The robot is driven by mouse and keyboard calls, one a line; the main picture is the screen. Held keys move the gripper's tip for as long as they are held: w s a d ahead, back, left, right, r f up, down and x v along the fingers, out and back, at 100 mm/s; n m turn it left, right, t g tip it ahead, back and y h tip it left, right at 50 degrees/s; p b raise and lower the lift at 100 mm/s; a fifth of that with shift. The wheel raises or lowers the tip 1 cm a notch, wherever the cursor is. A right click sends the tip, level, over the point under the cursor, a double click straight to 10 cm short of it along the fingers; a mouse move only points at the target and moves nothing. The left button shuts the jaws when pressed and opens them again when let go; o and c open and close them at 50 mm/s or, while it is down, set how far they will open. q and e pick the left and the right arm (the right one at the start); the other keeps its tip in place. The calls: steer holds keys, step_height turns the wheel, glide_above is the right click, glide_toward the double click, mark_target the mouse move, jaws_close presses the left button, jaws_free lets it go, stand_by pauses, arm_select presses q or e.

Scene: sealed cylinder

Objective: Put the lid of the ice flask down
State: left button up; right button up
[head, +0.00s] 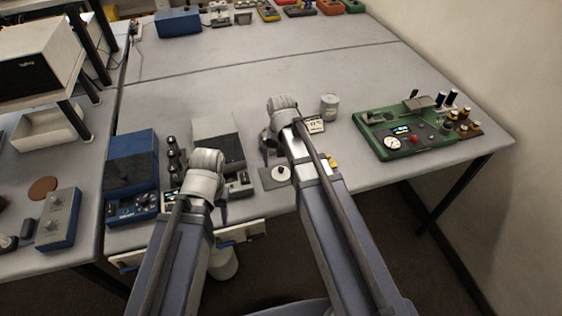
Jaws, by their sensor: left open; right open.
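A small round white piece with a dark knob (281,173), which looks like the lid, sits on a dark grey square pad (268,183) near the table's front edge. A pale cylinder with a label (329,106) stands upright farther back; I cannot tell whether it is the ice flask. My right gripper (265,152) is open, pointing down just behind and left of the white piece, apart from it. Its arm hides part of the table beside the pad. My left gripper (224,212) is open and empty at the front edge, its fingers partly hidden by its wrist.
A blue instrument box (131,170) and a grey-white device (218,140) stand to the left. A green console (405,128) stands to the right. A small label stand (315,124) is beside the cylinder. The table's middle back is clear.

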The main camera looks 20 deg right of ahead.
mark_target(281, 168)
step_height(281, 168, up, 9)
steer(key=p, duration=0.8)
arm_select(q)
step_height(281, 168, up, 9)
arm_select(e)
steer(key=s+a+n+h, duration=0.1)
steer(key=s+a+n, duration=0.7)
steer(key=s, duration=0.6)
steer(key=shift+s+a, duration=0.15)
steer(key=shift+a, duration=1.1)
arm_select(q)
steer(key=shift+f, duration=0.15)
step_height(281, 168, down, 6)
steer(key=b, duration=0.6)
arm_select(e)
step_height(281, 168, down, 6)
steer(key=shift+r, duration=0.1)
